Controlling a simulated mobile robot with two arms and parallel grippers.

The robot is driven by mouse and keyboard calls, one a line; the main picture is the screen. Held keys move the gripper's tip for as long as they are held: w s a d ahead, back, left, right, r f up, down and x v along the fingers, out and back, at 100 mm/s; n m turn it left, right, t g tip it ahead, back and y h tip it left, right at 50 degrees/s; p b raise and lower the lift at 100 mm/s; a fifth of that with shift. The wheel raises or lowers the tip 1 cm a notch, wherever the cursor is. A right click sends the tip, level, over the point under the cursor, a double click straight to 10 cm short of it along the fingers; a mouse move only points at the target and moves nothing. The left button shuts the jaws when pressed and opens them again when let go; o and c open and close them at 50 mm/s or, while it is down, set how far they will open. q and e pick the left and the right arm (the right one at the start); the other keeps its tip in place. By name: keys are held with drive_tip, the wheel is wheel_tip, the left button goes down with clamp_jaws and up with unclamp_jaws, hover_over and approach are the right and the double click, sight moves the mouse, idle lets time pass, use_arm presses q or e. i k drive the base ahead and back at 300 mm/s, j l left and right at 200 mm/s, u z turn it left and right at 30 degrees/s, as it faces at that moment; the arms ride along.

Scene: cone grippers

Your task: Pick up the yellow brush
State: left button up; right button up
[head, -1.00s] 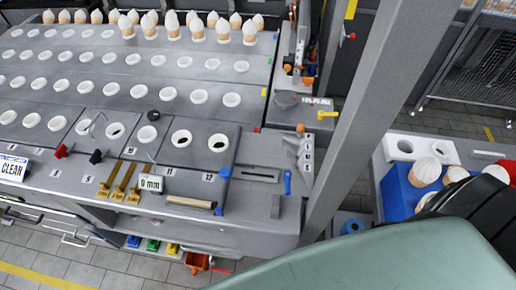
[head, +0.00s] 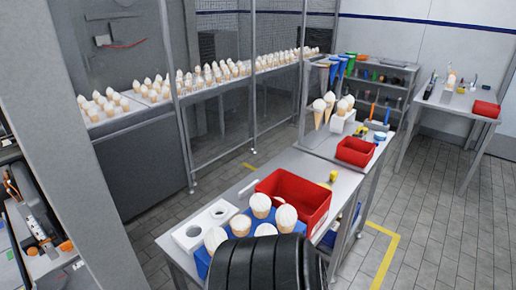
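I cannot make out the yellow brush for certain. A small yellow item (head: 333,176) sits on the near metal table, just right of the larger red bin (head: 318,201); it is too small to tell what it is. Neither gripper is in view. A black ribbed part of my own body covers the bottom centre and hides part of the near table.
A blue holder (head: 202,262) with several cones and a white block with holes (head: 190,236) stand on the near table. A shelf (head: 392,75) and a side table (head: 465,100) stand behind. Grey floor (head: 445,215) is open at right, with a yellow line.

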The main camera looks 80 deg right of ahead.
sight(333, 176)
drive_tip(key=z, duration=3.25)
drive_tip(key=u, duration=2)
drive_tip(key=z, duration=2)
drive_tip(key=i+l+u, duration=0.1)
drive_tip(key=l, duration=0.3)
drive_tip(key=i+l, duration=0.15)
drive_tip(key=l, duration=0.3)
drive_tip(key=i+l+u, duration=0.15)
drive_tip(key=l, duration=0.25)
drive_tip(key=i+l+u, duration=0.1)
drive_tip(key=l, duration=0.35)
drive_tip(key=i+l+u, duration=0.1)
drive_tip(key=l, duration=0.35)
